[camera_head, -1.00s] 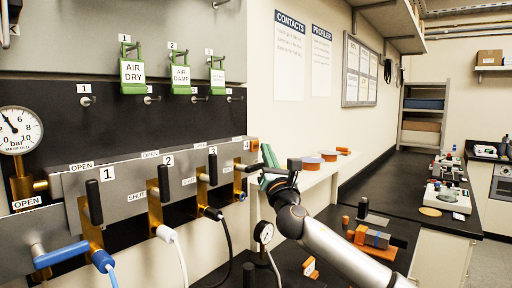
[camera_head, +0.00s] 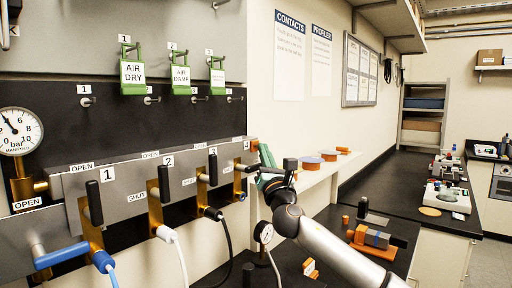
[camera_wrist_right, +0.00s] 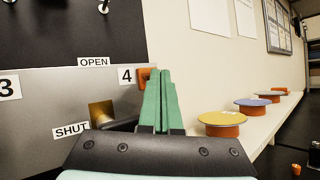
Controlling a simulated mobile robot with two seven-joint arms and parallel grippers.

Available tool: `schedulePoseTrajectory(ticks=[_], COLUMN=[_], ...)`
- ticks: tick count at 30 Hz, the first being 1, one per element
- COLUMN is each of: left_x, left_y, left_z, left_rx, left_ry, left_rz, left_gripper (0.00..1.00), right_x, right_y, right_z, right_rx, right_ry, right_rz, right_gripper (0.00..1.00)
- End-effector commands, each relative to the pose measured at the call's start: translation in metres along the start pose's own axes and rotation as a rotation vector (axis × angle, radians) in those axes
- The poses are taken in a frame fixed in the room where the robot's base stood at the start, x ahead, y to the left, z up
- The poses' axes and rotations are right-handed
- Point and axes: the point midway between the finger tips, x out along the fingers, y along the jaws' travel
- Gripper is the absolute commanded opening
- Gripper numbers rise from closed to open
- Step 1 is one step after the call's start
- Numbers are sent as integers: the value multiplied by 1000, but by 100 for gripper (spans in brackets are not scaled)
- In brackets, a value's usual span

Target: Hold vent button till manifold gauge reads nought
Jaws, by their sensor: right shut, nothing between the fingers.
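The manifold gauge (camera_head: 19,131) is a white dial at the left of the head view. Its needle points up and left, well off the bottom of the scale, at about 4 bar. An orange block (camera_wrist_right: 145,77), which may be the vent button, sits beside the "4" label on the panel; it also shows in the head view (camera_head: 253,144). My right gripper (camera_head: 264,158) has green fingers, shut and empty. In the wrist view its fingertips (camera_wrist_right: 160,75) appear beside and overlapping the orange block; contact cannot be told. My left gripper is not in view.
The grey valve panel (camera_head: 130,176) carries several black-handled valves and a blue handle (camera_head: 61,254). A white ledge (camera_head: 318,172) with coloured round pieces runs right of my gripper. The black bench (camera_head: 398,178) holds instruments.

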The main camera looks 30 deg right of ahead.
Motion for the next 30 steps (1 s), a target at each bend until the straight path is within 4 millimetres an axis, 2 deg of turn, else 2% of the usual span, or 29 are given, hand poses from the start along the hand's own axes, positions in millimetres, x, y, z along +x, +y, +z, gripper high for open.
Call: schedulePoseTrajectory(ticks=[30], left_x=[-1], left_y=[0], left_z=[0], left_rx=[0], left_ry=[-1], left_rz=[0], left_gripper=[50], right_x=[6], right_y=[5], right_z=[-4], right_rx=[1], right_ry=[0], right_rz=[1], right_gripper=[0])
